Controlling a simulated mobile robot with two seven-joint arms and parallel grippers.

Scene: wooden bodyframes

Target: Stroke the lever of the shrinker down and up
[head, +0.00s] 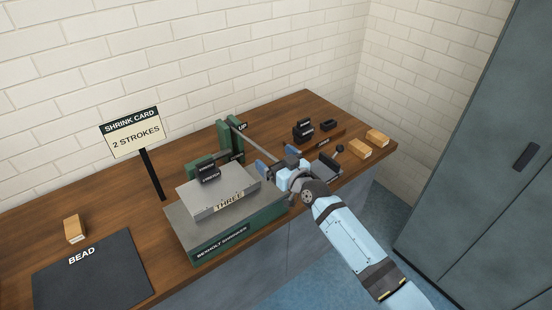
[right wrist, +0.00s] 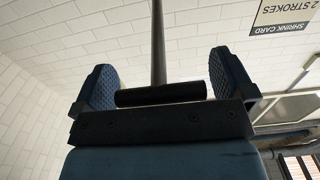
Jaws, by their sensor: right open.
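The shrinker (head: 225,235) is a green and grey machine on the wooden bench, with a green post (head: 228,140) at its back. Its lever (head: 258,142) is a thin grey rod slanting from beside the "UP" mark on the post toward my right gripper (head: 277,160). In the right wrist view, the rod (right wrist: 158,40) ends in a black crosswise handle (right wrist: 160,93). The handle lies between the two open blue fingers of my right gripper (right wrist: 160,75), close to the palm, with gaps at both sides. A grey piece marked "THREE" (head: 235,193) lies on the shrinker. My left gripper is not in view.
A dark "BEAD" mat (head: 95,275) and a wooden block (head: 74,229) lie at left. Black blocks (head: 303,131) and wooden blocks (head: 360,149) lie at right. A grey cabinet (head: 480,150) stands right.

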